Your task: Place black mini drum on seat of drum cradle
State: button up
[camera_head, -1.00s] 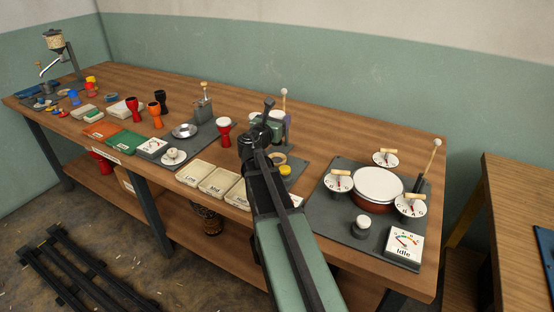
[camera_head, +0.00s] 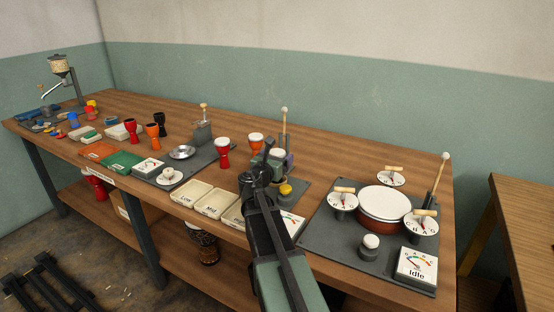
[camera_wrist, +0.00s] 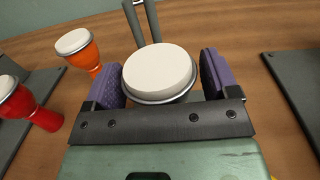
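A small drum with a round white head and grey rim (camera_wrist: 160,72) sits between the purple pads of my gripper (camera_wrist: 163,82), which are close against both its sides. Its white head also shows in the head view (camera_head: 278,153). Its body is mostly hidden, so its black colour is hard to confirm. My gripper is upright above a dark plate (camera_head: 300,184) with a white-tipped post (camera_head: 285,128) behind. This looks like the cradle station. Its seat is hidden behind my gripper and the drum, so I cannot tell whether the drum touches it.
An orange drum (camera_head: 255,142) and a red drum (camera_head: 222,152) stand to the left. A yellow knob (camera_head: 286,190) is just below my gripper. To the right a plate holds a wide drum (camera_head: 384,202) and several dials. Labelled trays (camera_head: 215,203) line the front.

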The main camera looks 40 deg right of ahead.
jog(key=shift+o, duration=0.5)
jog(key=shift+r, duration=0.2)
jog(key=v, duration=1.2)
